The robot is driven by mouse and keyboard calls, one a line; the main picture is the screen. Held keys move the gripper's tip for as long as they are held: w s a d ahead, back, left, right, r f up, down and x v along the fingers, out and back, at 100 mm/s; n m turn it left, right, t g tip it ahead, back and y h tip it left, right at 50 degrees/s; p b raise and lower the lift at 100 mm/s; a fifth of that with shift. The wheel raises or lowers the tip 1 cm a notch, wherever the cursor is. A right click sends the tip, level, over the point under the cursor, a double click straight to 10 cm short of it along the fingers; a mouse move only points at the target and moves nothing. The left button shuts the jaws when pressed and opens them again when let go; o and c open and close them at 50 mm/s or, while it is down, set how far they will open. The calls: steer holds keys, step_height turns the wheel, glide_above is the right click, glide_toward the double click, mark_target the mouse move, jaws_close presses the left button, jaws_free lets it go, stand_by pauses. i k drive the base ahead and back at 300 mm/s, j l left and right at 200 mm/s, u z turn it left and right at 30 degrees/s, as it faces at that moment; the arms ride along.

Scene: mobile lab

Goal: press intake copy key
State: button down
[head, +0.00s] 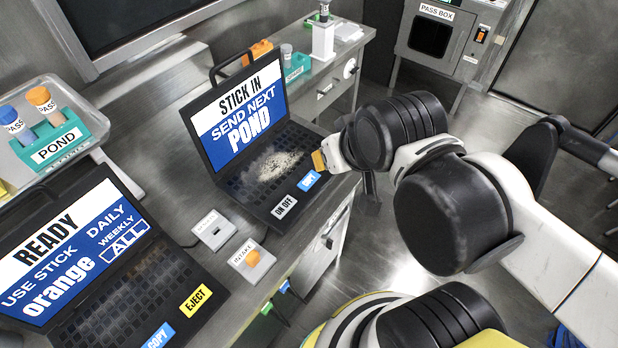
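The middle laptop stands open; its screen (240,112) reads "STICK IN, SEND NEXT POND". At its front right edge are a blue COPY key (309,180) and a white ON OFF key (285,207). My gripper (330,163) is just beyond the COPY key, to its upper right, with a yellow-orange tip near the key. Contact cannot be told, and the fingers are largely hidden by my arm. A white plate labelled INTAKE (239,262), with an orange piece on it, lies in front of this laptop. The left laptop's screen (65,250) reads "READY, USE STICK orange".
The left laptop has a yellow EJECT key (195,299) and a blue COPY key (158,337). A second white plate (214,230) lies between the laptops. A teal POND rack (58,146) stands on a tray at left. A pass box (436,38) is at the back.

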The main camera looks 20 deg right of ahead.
mark_target(310, 179)
steer(key=k+j+z, duration=0.1)
steer(key=j+z, duration=0.15)
steer(key=k+j+z, duration=0.25)
steer(key=j, duration=0.2)
steer(key=j+z, duration=0.25)
steer(key=k+j, duration=0.05)
steer(key=j, duration=0.05)
